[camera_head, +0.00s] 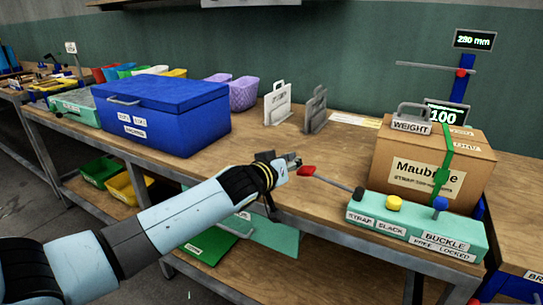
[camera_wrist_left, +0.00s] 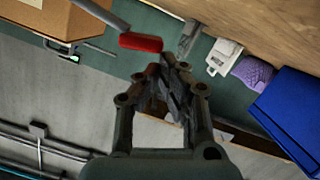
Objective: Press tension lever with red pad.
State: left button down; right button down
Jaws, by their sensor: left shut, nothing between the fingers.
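The tension lever (camera_head: 335,182) is a thin grey rod leaning out to the left from the teal strap base (camera_head: 415,228). Its red pad (camera_head: 307,170) sits at the rod's free end. In the left wrist view the red pad (camera_wrist_left: 141,43) shows at the end of the grey lever (camera_wrist_left: 103,14), just left of the fingertips. My left gripper (camera_head: 294,161) is shut and empty, close beside the pad on its left. Its fingers show shut in the wrist view (camera_wrist_left: 174,64). I cannot tell whether they touch the pad. My right gripper is not in view.
A cardboard box (camera_head: 432,165) with a green strap (camera_head: 443,165) and a weight (camera_head: 411,118) on top stands behind the base. The base carries a yellow and a blue knob. A blue toolbox (camera_head: 160,112) stands left. The wooden bench (camera_head: 255,140) is clear around the pad.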

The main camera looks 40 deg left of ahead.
pick_arm(q)
jog(key=a+b+v, duration=0.1)
jog(key=b+v, duration=0.1)
jog(key=v, duration=0.8)
jog(key=shift+d+r, duration=0.25)
jog(key=shift+r, duration=0.1)
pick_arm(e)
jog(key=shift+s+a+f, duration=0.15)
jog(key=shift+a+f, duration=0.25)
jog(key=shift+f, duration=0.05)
pick_arm(q)
jog(key=shift+s, duration=0.1)
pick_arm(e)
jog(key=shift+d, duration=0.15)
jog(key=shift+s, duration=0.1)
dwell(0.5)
